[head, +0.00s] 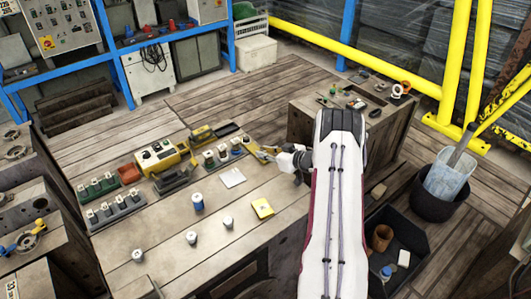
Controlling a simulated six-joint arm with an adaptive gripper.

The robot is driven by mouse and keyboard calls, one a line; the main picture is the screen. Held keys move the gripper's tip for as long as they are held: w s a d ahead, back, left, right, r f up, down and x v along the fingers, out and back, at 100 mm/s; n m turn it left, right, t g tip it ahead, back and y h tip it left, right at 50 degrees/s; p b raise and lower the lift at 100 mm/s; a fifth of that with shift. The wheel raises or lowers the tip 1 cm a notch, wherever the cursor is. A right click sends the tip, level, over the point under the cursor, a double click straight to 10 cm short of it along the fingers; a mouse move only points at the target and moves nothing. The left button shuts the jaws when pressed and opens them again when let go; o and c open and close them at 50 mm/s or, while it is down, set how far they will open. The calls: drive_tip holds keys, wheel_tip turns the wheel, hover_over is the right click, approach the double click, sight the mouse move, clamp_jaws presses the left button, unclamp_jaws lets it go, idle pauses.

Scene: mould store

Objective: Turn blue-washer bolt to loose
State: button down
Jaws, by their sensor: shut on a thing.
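My gripper (281,156) is at the far right part of the bench, shut on a slim yellow tool-like thing (262,153). A second grey block (116,212) with similar posts stands at the left. The posts are too small to show which one has a blue washer.
A blue can (197,203), small pale cylinders (191,237), a white card (232,177) and a yellow pad (262,208) lie in front. My arm covers the bench's right side.

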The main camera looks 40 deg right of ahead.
drive_tip(key=shift+w+d+f+n+g+y, duration=0.1)
drive_tip(key=shift+n+g+y, duration=0.4)
drive_tip(key=shift+n+y, duration=0.6)
drive_tip(key=shift+d+r+n+g+y, duration=0.1)
drive_tip(key=shift+n+g+y, duration=0.4)
drive_tip(key=shift+n+y, duration=0.55)
drive_tip(key=shift+w+d+f+n+g+y, duration=0.1)
drive_tip(key=shift+n+g+y, duration=0.4)
drive_tip(key=shift+n+y, duration=0.55)
drive_tip(key=c, duration=1.8)
unclamp_jaws()
drive_tip(key=shift+c, duration=0.2)
drive_tip(key=shift+d, duration=0.1)
drive_tip(key=shift+v, duration=0.8)
drive_tip(key=v, duration=1)
drive_tip(key=shift+s, duration=0.2)
drive_tip(key=shift+d, duration=0.15)
